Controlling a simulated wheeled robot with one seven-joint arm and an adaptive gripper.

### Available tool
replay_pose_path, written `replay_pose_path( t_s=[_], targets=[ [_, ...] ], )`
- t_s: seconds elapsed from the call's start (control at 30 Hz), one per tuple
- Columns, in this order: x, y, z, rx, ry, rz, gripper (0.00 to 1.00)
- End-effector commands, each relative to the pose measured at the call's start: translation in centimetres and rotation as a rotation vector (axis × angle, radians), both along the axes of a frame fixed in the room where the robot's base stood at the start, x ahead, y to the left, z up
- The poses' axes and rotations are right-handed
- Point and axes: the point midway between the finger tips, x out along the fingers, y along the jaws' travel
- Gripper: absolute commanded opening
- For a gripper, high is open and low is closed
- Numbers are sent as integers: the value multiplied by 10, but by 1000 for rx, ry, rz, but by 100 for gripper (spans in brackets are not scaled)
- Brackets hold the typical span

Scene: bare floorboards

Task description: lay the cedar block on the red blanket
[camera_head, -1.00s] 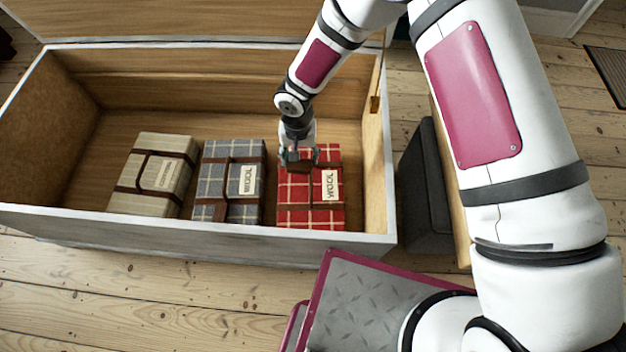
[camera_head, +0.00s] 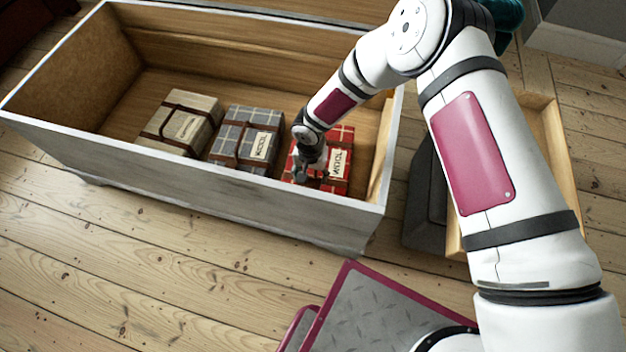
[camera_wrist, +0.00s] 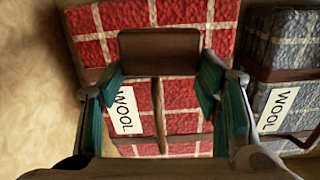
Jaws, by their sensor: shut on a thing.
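The red blanket (camera_head: 342,160) is a folded red plaid bundle with a dark strap and a "WOOL" label, lying at the right end of the open chest. It fills the middle of the wrist view (camera_wrist: 185,95). My gripper (camera_head: 308,176) is over the blanket's left side in the head view. In the wrist view its teal fingertips (camera_wrist: 160,82) are shut on the brown cedar block (camera_wrist: 158,52), which is over the red blanket. I cannot tell whether the block touches the blanket. In the head view my gripper largely hides the block.
The chest (camera_head: 230,205) has high walls around the blankets. A grey plaid wool blanket (camera_head: 232,130) lies left of the red one, and a beige bundle (camera_head: 196,105) farther left. A dark grey object (camera_head: 425,200) and a wooden box (camera_head: 540,120) stand right of the chest.

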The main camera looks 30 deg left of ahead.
Motion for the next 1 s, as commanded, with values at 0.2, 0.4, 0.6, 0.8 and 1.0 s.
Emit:
replay_pose_path(
  t_s=[0.2, 0.4, 0.6, 0.8, 1.0],
  targets=[
    [0, 0, -17, 1, 0, -1, 38],
    [0, 0, -44, 1, 1, -1, 38],
    [1, 1, -44, 2, -1, -1, 38],
    [0, 0, -47, 1, -1, 0, 38],
    [0, 0, -47, 1, 0, 0, 78]
  ],
)
